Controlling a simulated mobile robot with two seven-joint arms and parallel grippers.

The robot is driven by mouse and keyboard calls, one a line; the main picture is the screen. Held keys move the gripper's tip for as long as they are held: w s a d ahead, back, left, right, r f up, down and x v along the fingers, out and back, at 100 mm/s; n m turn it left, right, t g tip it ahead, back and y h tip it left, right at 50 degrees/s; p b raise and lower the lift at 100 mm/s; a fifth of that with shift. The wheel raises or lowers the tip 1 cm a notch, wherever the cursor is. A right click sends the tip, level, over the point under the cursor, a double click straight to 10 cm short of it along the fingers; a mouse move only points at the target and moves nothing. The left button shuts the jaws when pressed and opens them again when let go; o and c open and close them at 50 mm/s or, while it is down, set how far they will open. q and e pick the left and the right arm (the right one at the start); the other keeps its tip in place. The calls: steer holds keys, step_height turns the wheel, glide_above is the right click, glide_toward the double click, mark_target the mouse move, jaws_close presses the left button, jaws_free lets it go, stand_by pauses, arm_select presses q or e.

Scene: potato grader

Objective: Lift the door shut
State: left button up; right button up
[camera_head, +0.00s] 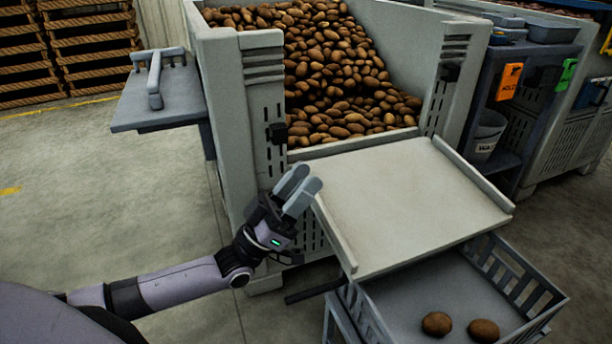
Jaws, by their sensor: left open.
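The door (415,200) is a pale grey panel with raised side edges, folded down and out from the front opening of the large grey potato bin (225,100). It slopes toward me, and its lower edge lies over the crate. My left gripper (306,178) is open and empty, its fingers pointing up and right, just left of the door's left edge in the view. Whether it touches the door I cannot tell. My right gripper is not in view.
A grey crate (545,298) with two potatoes (437,323) stands below the door. Many potatoes (335,75) fill the bin. A side shelf (160,95) with a handle juts out at left. A cart (525,125) with coloured tags stands right. Floor at left is clear.

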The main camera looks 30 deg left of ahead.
arm_select(q)
steer(key=shift+v, duration=2.95)
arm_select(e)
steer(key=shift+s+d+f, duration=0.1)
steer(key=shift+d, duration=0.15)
